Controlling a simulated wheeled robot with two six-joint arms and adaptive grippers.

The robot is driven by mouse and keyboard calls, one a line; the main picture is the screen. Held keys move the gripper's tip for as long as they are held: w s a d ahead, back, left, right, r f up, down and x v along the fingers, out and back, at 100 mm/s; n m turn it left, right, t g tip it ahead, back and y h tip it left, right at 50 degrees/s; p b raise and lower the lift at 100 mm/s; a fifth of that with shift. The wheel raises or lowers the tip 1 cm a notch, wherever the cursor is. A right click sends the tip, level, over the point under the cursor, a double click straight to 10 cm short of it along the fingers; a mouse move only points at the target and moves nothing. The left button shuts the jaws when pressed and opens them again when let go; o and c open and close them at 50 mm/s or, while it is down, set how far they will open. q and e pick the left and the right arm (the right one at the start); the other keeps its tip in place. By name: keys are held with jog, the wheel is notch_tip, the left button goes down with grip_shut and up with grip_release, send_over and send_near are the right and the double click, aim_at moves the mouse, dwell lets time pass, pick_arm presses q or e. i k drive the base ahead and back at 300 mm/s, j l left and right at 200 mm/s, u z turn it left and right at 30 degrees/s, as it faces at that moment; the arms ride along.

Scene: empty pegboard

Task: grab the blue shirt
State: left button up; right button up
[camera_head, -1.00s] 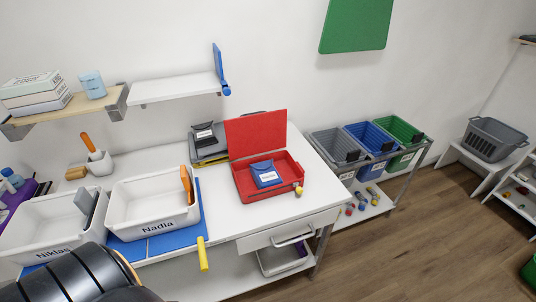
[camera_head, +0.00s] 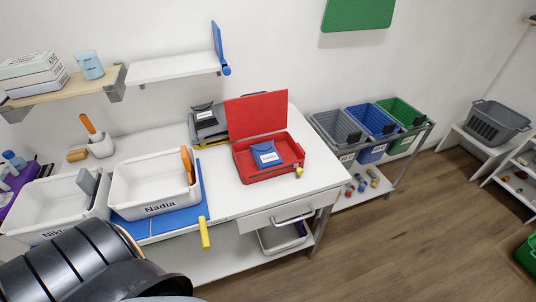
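A small blue folded item (camera_head: 263,150) with a white label, which looks like the folded blue shirt, lies inside the open red case (camera_head: 292,169). The case stands on the right part of the white table, its lid raised at the back. A dark arm link of mine fills the lower left corner of the head view. Neither of my gripper's fingertips shows, so I cannot see their state. Nothing is touching the blue item.
Two white bins, one labelled Nadia (camera_head: 165,205), stand to the left on blue mats. A yellow handle (camera_head: 205,232) sticks out over the front edge. Grey, blue and green bins (camera_head: 372,146) stand right.

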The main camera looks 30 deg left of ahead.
aim_at(266, 155)
jog(key=k+j, duration=0.7)
jog(key=k, duration=0.15)
jog(key=u, duration=1.7)
